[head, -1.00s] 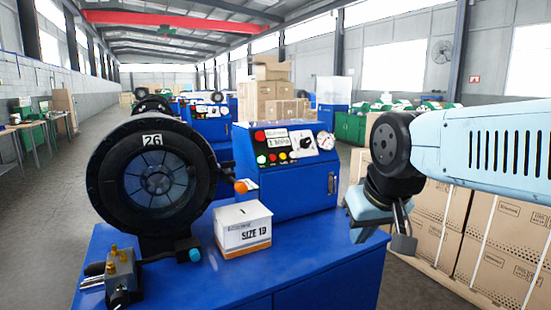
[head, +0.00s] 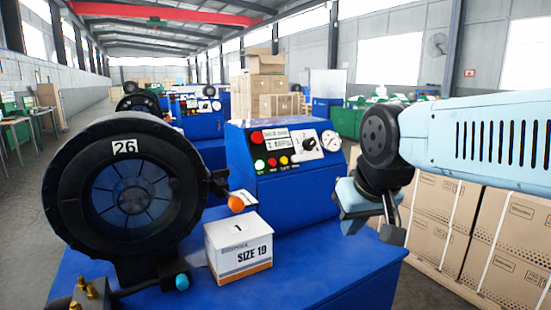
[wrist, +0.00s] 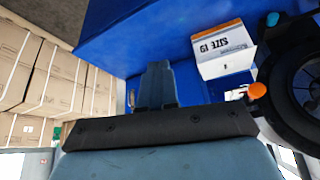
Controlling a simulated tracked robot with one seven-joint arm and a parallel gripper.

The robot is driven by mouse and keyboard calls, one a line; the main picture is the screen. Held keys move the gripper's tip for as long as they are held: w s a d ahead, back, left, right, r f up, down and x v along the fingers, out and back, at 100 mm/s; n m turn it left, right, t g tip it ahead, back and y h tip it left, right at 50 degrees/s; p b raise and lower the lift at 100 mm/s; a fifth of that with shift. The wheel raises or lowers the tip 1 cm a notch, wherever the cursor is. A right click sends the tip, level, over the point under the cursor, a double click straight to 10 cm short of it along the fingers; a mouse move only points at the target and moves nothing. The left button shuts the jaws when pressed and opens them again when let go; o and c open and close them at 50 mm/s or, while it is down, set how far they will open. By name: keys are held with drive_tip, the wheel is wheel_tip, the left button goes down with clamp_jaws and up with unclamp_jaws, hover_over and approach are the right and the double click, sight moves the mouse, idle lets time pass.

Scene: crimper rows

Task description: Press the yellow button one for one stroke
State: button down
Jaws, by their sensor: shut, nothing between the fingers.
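The blue control box (head: 285,190) stands on the blue bench in the head view. Its sloped panel carries a row of small buttons. In the wrist view my gripper (wrist: 157,82) is shut and empty. The button panel cannot be made out in the wrist view.
A large black crimper head (head: 130,190) marked 26 stands at the left, with an orange knob (head: 236,203). A white SIZE 19 box (head: 238,247) sits on the blue bench (head: 330,265). Cardboard cartons (head: 450,215) are stacked behind my arm at the right.

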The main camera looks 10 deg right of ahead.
sight(284, 161)
drive_tip(key=shift+w, duration=0.25)
drive_tip(key=w+a+m+g+y, duration=0.1)
drive_tip(key=w+a+m+y, duration=0.85)
drive_tip(key=w+m, duration=0.5)
drive_tip(key=w+d+r+m+t+y, duration=0.1)
drive_tip(key=w+d+r+m+t, duration=0.1)
drive_tip(key=w+d+m+t, duration=0.2)
drive_tip(key=w+d+r+m+t+y, duration=0.2)
drive_tip(key=w+d+m+t, duration=0.3)
drive_tip(key=w+d+m, duration=0.3)
drive_tip(key=w+r+m, duration=0.1)
drive_tip(key=w+m, duration=0.3)
drive_tip(key=w, duration=0.1)
drive_tip(key=shift+w+r, duration=0.2)
drive_tip(key=shift+w, duration=0.2)
drive_tip(key=shift+y, duration=0.25)
drive_tip(key=w+a+f, duration=0.2)
drive_tip(key=w+f, duration=0.3)
drive_tip(key=w, duration=0.2)
drive_tip(key=shift+a, duration=0.2)
